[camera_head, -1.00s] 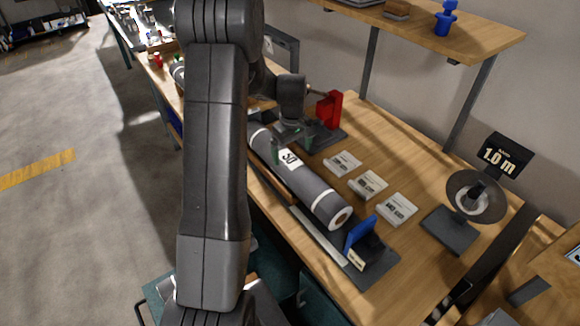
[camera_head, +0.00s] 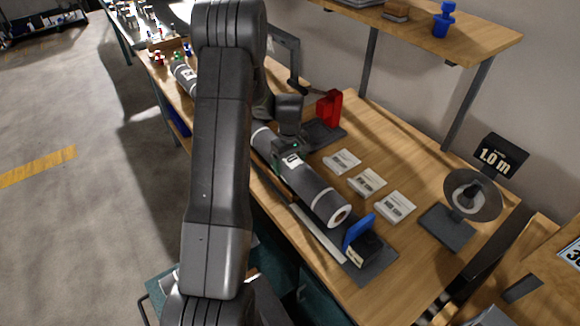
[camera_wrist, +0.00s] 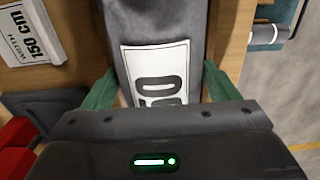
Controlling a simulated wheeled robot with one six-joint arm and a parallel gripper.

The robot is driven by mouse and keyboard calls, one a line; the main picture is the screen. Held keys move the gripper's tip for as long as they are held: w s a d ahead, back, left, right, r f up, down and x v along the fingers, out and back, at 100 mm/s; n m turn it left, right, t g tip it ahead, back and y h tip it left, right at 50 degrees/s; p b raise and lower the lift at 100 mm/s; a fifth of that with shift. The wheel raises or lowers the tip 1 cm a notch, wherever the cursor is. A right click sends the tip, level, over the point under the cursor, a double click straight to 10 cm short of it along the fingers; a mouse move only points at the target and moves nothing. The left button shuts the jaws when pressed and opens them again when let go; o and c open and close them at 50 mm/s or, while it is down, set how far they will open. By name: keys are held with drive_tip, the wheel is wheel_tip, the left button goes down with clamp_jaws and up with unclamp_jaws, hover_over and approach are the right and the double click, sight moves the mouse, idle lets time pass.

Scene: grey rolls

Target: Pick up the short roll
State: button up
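A long dark grey roll (camera_head: 317,191) with white bands and a white label lies lengthwise on the wooden bench in the head view. In the wrist view the grey roll (camera_wrist: 165,22) runs up from between the fingers, its label partly hidden by my gripper body. My gripper (camera_head: 284,158) is down at the roll, by the label. In the wrist view the green fingers of my gripper (camera_wrist: 160,92) straddle the roll, one on each side. They look open, with little gap; contact is not clear. Another grey roll (camera_head: 184,76) lies farther back, partly hidden by my arm.
A blue stop (camera_head: 359,231) stands past the roll's near end. White cards (camera_head: 367,182) lie to its right. A red block (camera_head: 329,108) stands behind, and a dish on a stand (camera_head: 472,196) is at right. A shelf (camera_head: 440,30) overhangs the back.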

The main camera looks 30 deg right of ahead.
drive_tip(key=c, duration=0.6)
drive_tip(key=shift+r, duration=0.1)
